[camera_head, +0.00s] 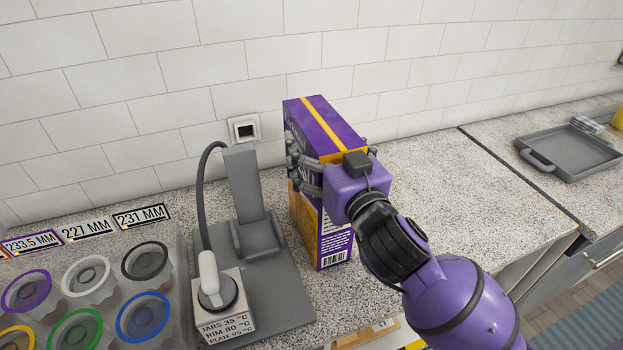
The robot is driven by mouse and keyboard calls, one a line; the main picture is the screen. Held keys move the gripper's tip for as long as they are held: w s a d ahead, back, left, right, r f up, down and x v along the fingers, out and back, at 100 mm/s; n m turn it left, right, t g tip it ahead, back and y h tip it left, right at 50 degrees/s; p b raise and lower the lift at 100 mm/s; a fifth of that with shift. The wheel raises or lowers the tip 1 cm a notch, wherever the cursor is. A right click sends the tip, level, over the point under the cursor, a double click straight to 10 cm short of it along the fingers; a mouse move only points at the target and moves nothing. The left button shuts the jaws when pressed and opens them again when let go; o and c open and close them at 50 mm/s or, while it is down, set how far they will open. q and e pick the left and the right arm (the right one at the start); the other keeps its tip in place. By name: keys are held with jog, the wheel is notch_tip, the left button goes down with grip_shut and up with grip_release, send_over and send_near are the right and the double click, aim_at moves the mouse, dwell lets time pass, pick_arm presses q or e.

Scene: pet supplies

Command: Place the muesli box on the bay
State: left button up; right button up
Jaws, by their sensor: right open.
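The muesli box (322,228), purple with a yellow stripe and orange lower part, stands upright on the speckled counter near the tiled wall. My right gripper (300,166) is at the box's upper part, with grey finger parts showing along its left edge. Its jaws are open; whether they touch the box I cannot tell. My purple right wrist and arm cover part of the box's right side. I cannot tell for sure which surface is the bay. My left gripper is not in view.
Just left of the box is a grey stand (276,288) with an upright back and a cable. A clear rack (108,290) of several coloured-rim jars is at far left. A grey tray (585,160) lies at right. The counter (440,165) between box and tray is clear.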

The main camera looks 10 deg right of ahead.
jog(key=shift+s+d, duration=0.1)
jog(key=shift+c, duration=1.3)
jog(key=shift+r, duration=0.1)
jog(key=c, duration=1.7)
